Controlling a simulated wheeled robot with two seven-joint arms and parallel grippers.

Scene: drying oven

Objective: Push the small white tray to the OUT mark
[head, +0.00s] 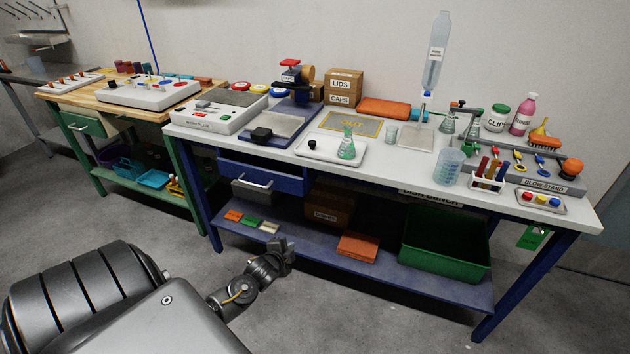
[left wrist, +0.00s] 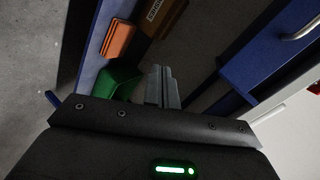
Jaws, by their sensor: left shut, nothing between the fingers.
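The small white tray (head: 326,153) lies on the white bench top near its front edge. It carries a conical flask with green liquid (head: 346,148) and a small black knob-like piece (head: 312,144). Just behind the tray is a yellow-bordered mark (head: 350,123) on the bench, its lettering hard to read. My left gripper (head: 285,254) is shut and empty, in front of the bench and lower than its top, well apart from the tray. Its closed fingers also show in the left wrist view (left wrist: 162,86). My right gripper is not in view.
A blue-based device (head: 280,126) stands left of the tray. A blue drawer (head: 262,176) and lower shelf (head: 380,262) with a green bin (head: 445,242) lie below the top.

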